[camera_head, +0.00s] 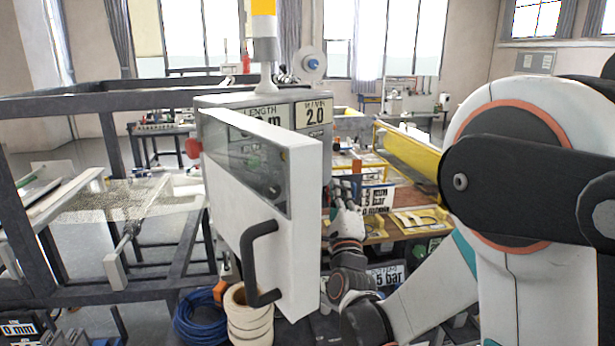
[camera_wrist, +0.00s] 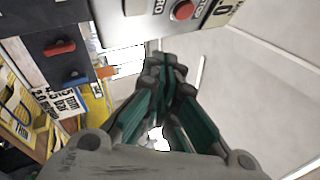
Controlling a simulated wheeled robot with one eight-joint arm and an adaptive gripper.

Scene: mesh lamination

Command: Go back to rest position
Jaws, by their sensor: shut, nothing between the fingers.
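My gripper (camera_wrist: 168,65) is shut and empty in the wrist view, its fingertips together. In the head view my gripper is largely hidden behind the open white cabinet door; my wrist shows just right of the door. The control cabinet (camera_head: 314,146) carries LENGTH and 2.0 labels. Its white door (camera_head: 300,230) stands open toward me, with a dark window and a black handle (camera_head: 260,262). In the wrist view a red button (camera_wrist: 184,10) on a grey panel (camera_wrist: 125,22) is beyond the fingertips. The gripper appears apart from the panel.
A dark metal frame (camera_head: 60,106) with mesh (camera_head: 105,205) fills the left. A blue cable coil (camera_head: 200,318) and tan rolls (camera_head: 249,320) lie below the door. A bench with yellow-edged labels (camera_head: 420,218) is behind my arm. The wrist view shows red (camera_wrist: 60,48) and blue (camera_wrist: 76,78) handles.

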